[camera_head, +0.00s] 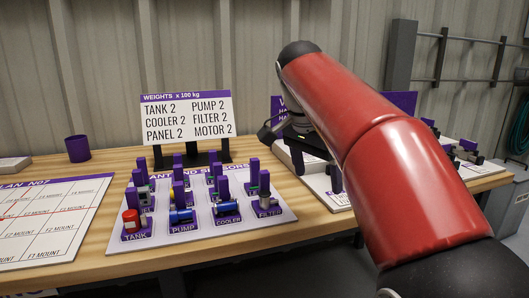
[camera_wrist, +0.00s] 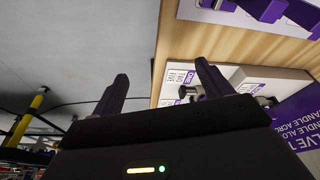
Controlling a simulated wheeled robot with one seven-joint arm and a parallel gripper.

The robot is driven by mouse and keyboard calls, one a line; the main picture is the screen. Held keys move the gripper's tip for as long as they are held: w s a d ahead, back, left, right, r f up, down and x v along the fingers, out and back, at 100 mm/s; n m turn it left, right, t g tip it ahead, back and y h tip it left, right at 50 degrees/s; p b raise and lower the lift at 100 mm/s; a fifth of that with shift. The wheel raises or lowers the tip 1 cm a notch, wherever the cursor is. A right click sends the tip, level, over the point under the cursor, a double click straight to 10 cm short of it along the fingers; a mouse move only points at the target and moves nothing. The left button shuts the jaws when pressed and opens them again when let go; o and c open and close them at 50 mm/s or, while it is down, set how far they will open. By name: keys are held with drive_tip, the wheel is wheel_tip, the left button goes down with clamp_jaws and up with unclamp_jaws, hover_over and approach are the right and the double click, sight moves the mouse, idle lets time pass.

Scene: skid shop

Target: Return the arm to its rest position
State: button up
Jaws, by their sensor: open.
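My red arm reaches from the lower right of the head view up over the right part of the workbench. My gripper (camera_head: 305,160) is partly hidden behind the arm, above the bench near the dark and purple items. In the wrist view my gripper (camera_wrist: 160,88) shows two dark fingers spread wide apart. Nothing is between them. The wrist view is tilted, with the bench edge running steeply down the picture.
The wooden bench (camera_head: 100,165) carries a parts board (camera_head: 265,222) with several labelled parts, a weights sign (camera_head: 187,118), a purple cup (camera_head: 78,148) and a plan sheet (camera_head: 45,225). A metal wall stands behind.

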drive_tip(key=s+d+f+n+t+y, duration=0.1)
drive_tip(key=s+f+n, duration=0.4)
drive_tip(key=s+f, duration=0.5)
drive_tip(key=s+d+f+n+t+y, duration=0.1)
drive_tip(key=s+d+f+n, duration=0.3)
drive_tip(key=s+f, duration=0.6)
drive_tip(key=shift+s+d+f+n+t, duration=0.15)
drive_tip(key=shift+s+f+n+t, duration=0.15)
drive_tip(key=shift+s+n+t, duration=0.45)
